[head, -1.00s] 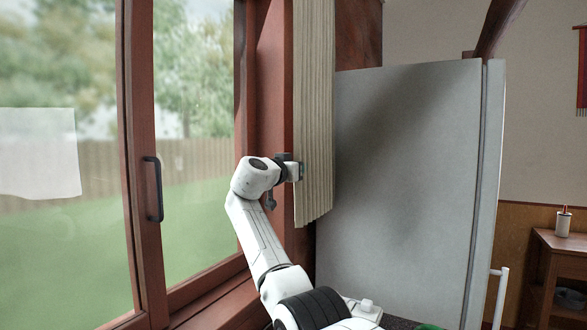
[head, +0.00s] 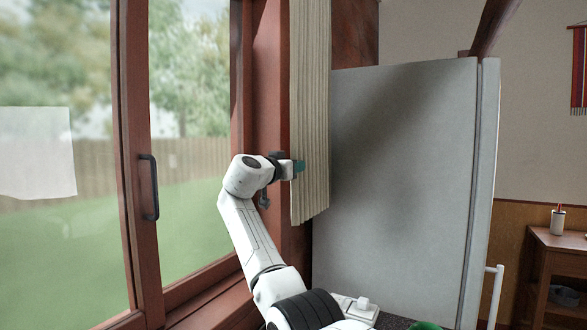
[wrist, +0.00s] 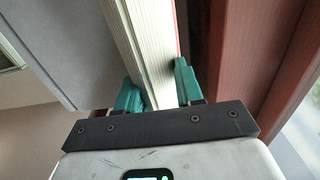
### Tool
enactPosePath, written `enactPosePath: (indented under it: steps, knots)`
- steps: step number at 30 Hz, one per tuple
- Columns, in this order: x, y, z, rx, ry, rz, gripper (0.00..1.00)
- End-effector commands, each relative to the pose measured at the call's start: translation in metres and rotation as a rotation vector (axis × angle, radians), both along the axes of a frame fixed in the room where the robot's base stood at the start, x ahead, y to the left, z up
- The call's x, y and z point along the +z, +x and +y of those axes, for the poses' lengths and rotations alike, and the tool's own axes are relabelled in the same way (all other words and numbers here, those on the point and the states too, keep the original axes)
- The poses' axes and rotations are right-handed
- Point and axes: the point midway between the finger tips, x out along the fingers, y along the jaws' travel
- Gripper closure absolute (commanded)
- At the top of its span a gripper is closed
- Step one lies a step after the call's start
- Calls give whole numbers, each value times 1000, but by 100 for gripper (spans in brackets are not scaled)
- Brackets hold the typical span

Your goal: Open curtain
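One teal finger shows against the curtain's face. In the wrist view my gripper (wrist: 157,90) has a teal finger on each side of the curtain (wrist: 148,45). The curtain fills the gap between the fingers, and they appear shut on it. The exact contact is partly hidden.
On the left is the red-framed window (head: 190,150) with a black handle (head: 148,187). A small brown table (head: 557,260) with a cup is at the far right.

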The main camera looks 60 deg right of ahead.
Motion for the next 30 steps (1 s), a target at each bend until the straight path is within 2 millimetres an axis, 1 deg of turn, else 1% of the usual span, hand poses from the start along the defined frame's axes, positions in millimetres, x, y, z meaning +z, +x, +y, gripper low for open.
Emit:
enactPosePath:
  steps: [1, 9, 12, 15, 20, 30]
  knots:
    - [-4, 1, 8, 3, -1, -2, 64]
    - [-4, -1, 61, 3, -1, -3, 64]
    - [-3, -2, 77, 3, -1, -2, 64]
    - [-2, -2, 88, 3, -1, -2, 64]
    - [-1, -3, 97, 2, 0, -1, 64]
    - [-1, -3, 98, 1, 0, -1, 64]
